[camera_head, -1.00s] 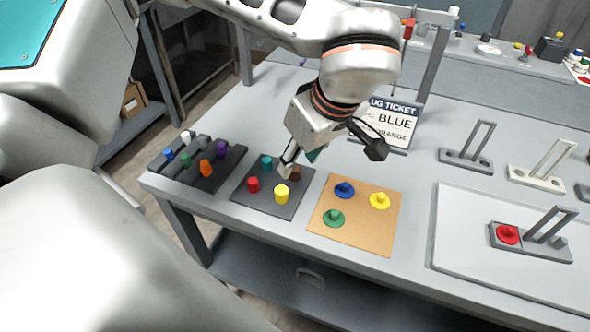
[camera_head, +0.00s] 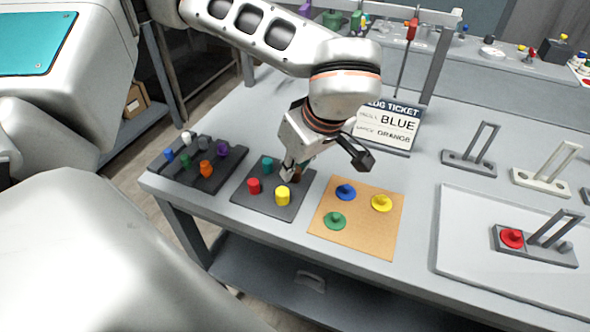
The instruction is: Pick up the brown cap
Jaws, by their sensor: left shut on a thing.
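The brown cap (camera_head: 297,176) is at the back right of a dark grey mat, mostly hidden by my gripper. On the same mat (camera_head: 245,197) stand a red cap (camera_head: 254,186), a yellow cap (camera_head: 282,196) and a teal cap (camera_head: 267,166). My left gripper (camera_head: 290,173) reaches down over the mat's back right and is shut on the brown cap. I cannot tell whether the cap is clear of the mat. My right gripper is not in view.
A dark rack (camera_head: 228,170) with several coloured plugs is at left. An orange-tan board (camera_head: 335,237) with blue, yellow and green knobbed pieces is at right. A ticket sign (camera_head: 388,127) stands behind the arm. Grey and white handled fixtures and a tray (camera_head: 465,260) fill the right.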

